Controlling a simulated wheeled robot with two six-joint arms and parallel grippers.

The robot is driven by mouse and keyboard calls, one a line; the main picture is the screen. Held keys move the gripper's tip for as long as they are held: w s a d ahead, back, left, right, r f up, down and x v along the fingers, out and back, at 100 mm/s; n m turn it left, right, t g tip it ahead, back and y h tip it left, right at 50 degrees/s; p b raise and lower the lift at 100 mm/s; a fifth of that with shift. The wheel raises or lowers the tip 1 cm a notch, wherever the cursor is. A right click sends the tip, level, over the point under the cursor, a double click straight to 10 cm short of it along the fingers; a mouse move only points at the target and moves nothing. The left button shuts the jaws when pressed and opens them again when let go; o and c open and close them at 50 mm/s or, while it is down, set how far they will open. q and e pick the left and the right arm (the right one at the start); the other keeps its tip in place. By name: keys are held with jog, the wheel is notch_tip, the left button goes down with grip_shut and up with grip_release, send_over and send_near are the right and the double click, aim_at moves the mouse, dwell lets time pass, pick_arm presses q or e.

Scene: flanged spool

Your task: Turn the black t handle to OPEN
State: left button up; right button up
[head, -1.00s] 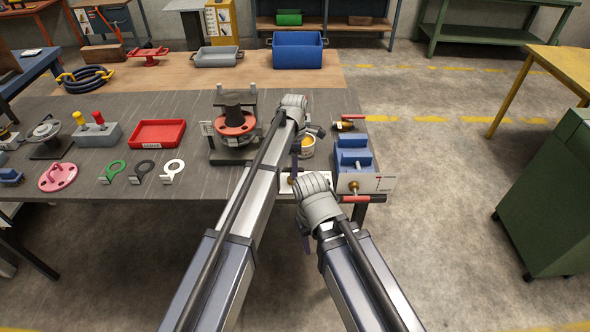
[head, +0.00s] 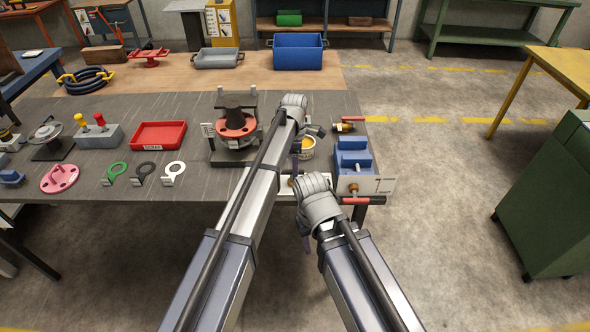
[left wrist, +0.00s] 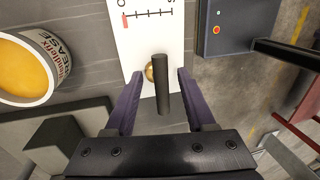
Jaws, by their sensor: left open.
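The black t handle (left wrist: 162,85) shows in the left wrist view as a dark bar on a brass stem (left wrist: 149,72). It stands in front of a white plate (left wrist: 140,36) with a scale and a red mark; the lettering is cut off. My left gripper (left wrist: 160,74) is open, with one purple finger on each side of the bar and gaps between. In the head view the left gripper (head: 296,150) hangs over the table's front right part, and my arm hides the handle. My right gripper (head: 306,241) is in front of the table edge; its jaws are not clear.
A grease tub (left wrist: 32,68) stands close left of the handle in the left wrist view. In the head view, a blue block with a red-handled valve (head: 352,160) is to the right, and a flanged spool (head: 237,122) to the left. A red tray (head: 158,135) lies further left.

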pick_arm(q)
notch_tip(320, 180, up, 7)
jog(key=w+p, duration=0.1)
jog(key=p, duration=0.5)
jog(key=shift+w+f, duration=0.15)
jog(key=shift+f, duration=0.05)
jog(key=shift+a, duration=0.1)
jog(key=s+a+m+t, duration=0.2)
jog(key=s+a+m, duration=0.7)
jog(key=s, duration=0.3)
jog(key=s+a+m+t, duration=0.1)
jog(key=s+a+m, duration=0.8)
jog(key=s, duration=0.2)
jog(key=s+d+m+g+y, duration=0.1)
jog(key=s+d+m, duration=0.3)
jog(key=d, duration=0.7)
jog(key=shift+s+d+f, duration=0.2)
jog(key=shift+s+d, duration=0.05)
jog(key=shift+s, duration=0.5)
